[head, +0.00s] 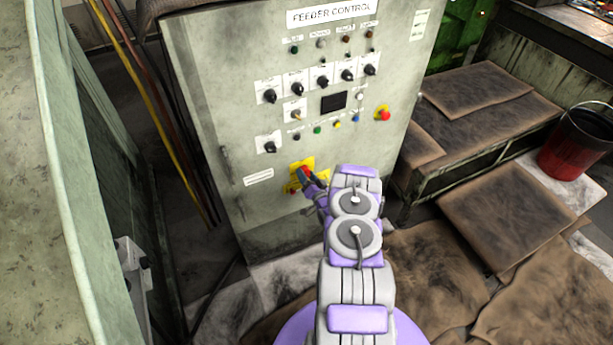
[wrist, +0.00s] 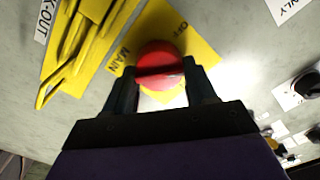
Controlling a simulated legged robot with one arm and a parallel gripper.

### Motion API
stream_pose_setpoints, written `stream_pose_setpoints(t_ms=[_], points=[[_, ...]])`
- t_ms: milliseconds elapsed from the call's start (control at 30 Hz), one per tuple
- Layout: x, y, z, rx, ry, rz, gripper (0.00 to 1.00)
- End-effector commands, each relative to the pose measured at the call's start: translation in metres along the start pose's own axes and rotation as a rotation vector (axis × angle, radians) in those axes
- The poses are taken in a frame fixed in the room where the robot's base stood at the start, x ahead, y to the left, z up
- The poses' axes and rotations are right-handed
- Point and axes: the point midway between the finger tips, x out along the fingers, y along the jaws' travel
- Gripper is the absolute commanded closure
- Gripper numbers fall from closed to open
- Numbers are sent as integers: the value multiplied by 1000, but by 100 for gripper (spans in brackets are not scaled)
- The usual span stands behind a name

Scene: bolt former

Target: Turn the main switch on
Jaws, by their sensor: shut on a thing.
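The main switch (wrist: 158,62) is a red rotary knob on a yellow plate (wrist: 200,50) in the wrist view. The plate's lettering shows MAIN and OFF. My gripper (wrist: 160,90) has one finger on each side of the red knob and is shut on it. In the head view, my gripper (head: 308,184) reaches the yellow plate (head: 300,166) low on the grey feeder control cabinet (head: 225,120). There my gripper and arm hide most of the switch.
A yellow lockout piece (wrist: 85,40) is beside the switch. Black knobs (head: 322,82) and a red emergency button (head: 384,114) sit higher on the cabinet. A bench (head: 470,110) and a red-black bucket (head: 575,140) stand at right. A grey-green panel (head: 50,180) bounds the left.

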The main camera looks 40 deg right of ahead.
Motion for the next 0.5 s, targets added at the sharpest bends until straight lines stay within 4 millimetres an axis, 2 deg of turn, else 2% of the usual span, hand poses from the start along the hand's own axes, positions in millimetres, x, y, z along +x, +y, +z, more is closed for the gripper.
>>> stream_pose_setpoints(t_ms=[500], points=[[0, 6, -1, 486, 7, 6, 75]])
